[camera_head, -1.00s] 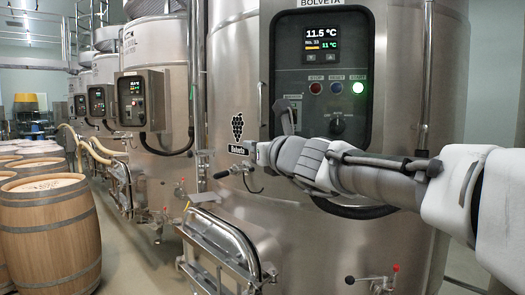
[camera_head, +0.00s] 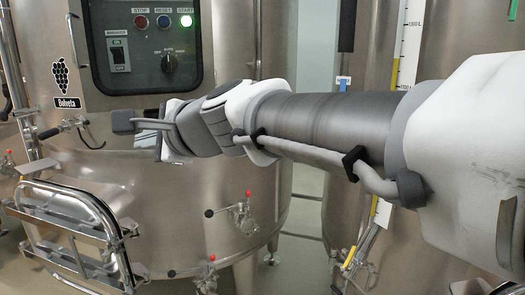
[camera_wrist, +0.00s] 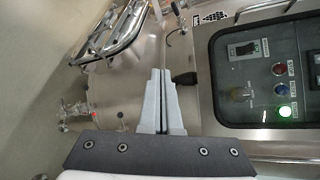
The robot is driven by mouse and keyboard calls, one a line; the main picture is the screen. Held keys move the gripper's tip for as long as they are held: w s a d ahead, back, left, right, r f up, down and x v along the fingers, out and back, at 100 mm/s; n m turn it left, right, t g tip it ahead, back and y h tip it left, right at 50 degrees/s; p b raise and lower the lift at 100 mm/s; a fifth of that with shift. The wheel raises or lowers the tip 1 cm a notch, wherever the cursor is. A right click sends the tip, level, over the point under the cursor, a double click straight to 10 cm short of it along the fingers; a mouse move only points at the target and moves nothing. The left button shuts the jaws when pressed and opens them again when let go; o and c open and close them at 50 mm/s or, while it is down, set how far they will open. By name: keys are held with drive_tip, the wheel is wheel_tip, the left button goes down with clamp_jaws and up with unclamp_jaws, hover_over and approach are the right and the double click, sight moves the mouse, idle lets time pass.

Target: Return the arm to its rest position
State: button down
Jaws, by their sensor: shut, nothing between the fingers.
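My arm reaches in from the right in the head view, in front of a steel vat (camera_head: 190,215). My gripper (camera_head: 124,121) is at the arm's left end, just below the dark control panel (camera_head: 145,75), and looks empty. In the wrist view the two grey fingers of my gripper (camera_wrist: 161,74) lie side by side, shut, with nothing between them. The control panel (camera_wrist: 240,55) is right of the fingers there, with its green START light lit. I cannot tell the exact gap between gripper and vat.
A hinged steel hatch (camera_head: 75,240) sticks out at lower left. A black-handled lever (camera_head: 62,128) is left of my gripper, and a valve with a red knob (camera_head: 240,212) is below my arm. Another vat (camera_head: 345,215) stands at right. A gap of floor shows between the vats.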

drive_tip(key=s+d+f+n+g+h, duration=0.1)
drive_tip(key=s+d+f+n+h, duration=0.3)
drive_tip(key=d+f, duration=0.3)
drive_tip(key=s+d+f+n+g+h, duration=0.1)
drive_tip(key=s+d+f+n+h, duration=0.2)
drive_tip(key=d, duration=1.2)
drive_tip(key=s+d+f+n+g+h, duration=0.1)
drive_tip(key=s+d+f+n+h, duration=0.3)
drive_tip(key=s+d+f, duration=0.4)
wheel_tip(320, 180, down, 4)
drive_tip(key=d+n, duration=0.1)
drive_tip(key=d, duration=0.2)
drive_tip(key=shift+s+f+h, duration=0.15)
drive_tip(key=shift+s+h, duration=0.15)
drive_tip(key=shift+s, duration=0.1)
